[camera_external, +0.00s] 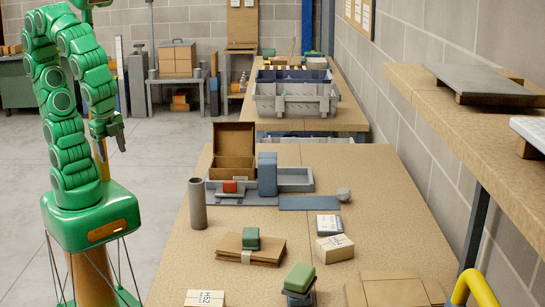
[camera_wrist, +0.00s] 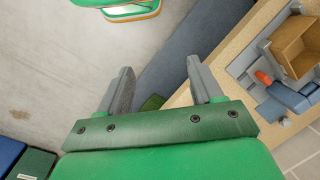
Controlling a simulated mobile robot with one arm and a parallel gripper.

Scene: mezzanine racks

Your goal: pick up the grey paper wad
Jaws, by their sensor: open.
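A small grey rounded lump (camera_external: 343,194), which looks like the paper wad, lies on the near wooden table (camera_external: 200,262), right of a flat blue-grey sheet (camera_external: 309,202). My gripper (camera_external: 109,141) hangs fingers-down left of the table, over the floor and well away from the lump. In the wrist view my gripper (camera_wrist: 158,68) has its two grey fingers wide apart, with nothing between them.
A grey cylinder (camera_external: 197,204) stands at the table's left edge. Several boxes lie nearer. A wooden shelf (camera_external: 470,125) overhangs the right side.

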